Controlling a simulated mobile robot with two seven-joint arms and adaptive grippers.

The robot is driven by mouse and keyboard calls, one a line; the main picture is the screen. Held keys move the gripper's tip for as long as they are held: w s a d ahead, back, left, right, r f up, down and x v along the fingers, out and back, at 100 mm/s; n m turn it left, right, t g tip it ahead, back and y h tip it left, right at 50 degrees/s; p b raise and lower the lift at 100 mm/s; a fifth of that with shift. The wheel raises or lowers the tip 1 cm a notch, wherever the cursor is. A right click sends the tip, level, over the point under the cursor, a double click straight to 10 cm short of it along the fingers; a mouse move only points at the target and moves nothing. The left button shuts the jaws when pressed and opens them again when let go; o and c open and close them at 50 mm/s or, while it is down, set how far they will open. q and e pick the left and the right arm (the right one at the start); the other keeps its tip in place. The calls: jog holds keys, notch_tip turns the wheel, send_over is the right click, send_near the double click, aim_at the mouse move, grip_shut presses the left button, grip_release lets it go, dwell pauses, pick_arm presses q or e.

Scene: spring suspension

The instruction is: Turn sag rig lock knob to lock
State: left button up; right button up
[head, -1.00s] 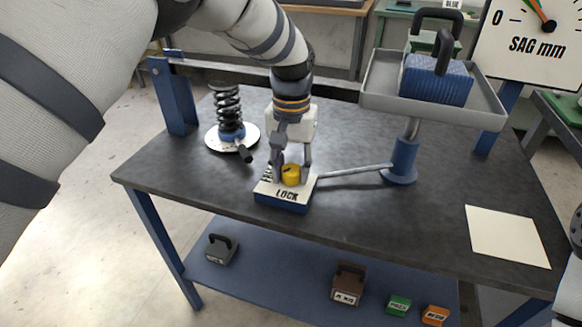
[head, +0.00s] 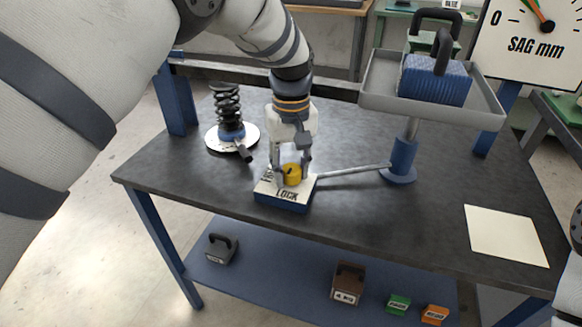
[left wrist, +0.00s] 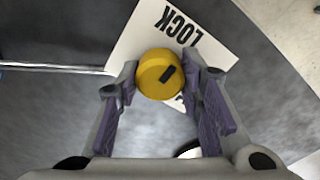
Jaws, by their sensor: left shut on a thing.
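The yellow lock knob (head: 291,174) stands on a blue box with a white top plate marked LOCK (head: 287,196), near the front of the dark table. My left gripper (head: 291,178) comes down from above with its fingers on either side of the knob, shut on it. In the left wrist view the round knob (left wrist: 160,74) sits between the two fingertips, with a dark pointer mark on its top. The LOCK lettering (left wrist: 180,26) lies just beyond it. The second label on the plate is mostly hidden by a finger. My right gripper is not in view.
A metal rod (head: 352,171) runs from the box to a blue post (head: 403,160) carrying a grey tray (head: 375,93) with a blue weight (head: 433,80). A black spring (head: 229,108) stands at left. A paper sheet (head: 506,236) lies at right.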

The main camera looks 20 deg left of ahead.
aim_at(291, 168)
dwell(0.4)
pick_arm(q)
jog(key=o, duration=1.2)
jog(key=shift+c, duration=0.2)
notch_tip(291, 168, up, 12)
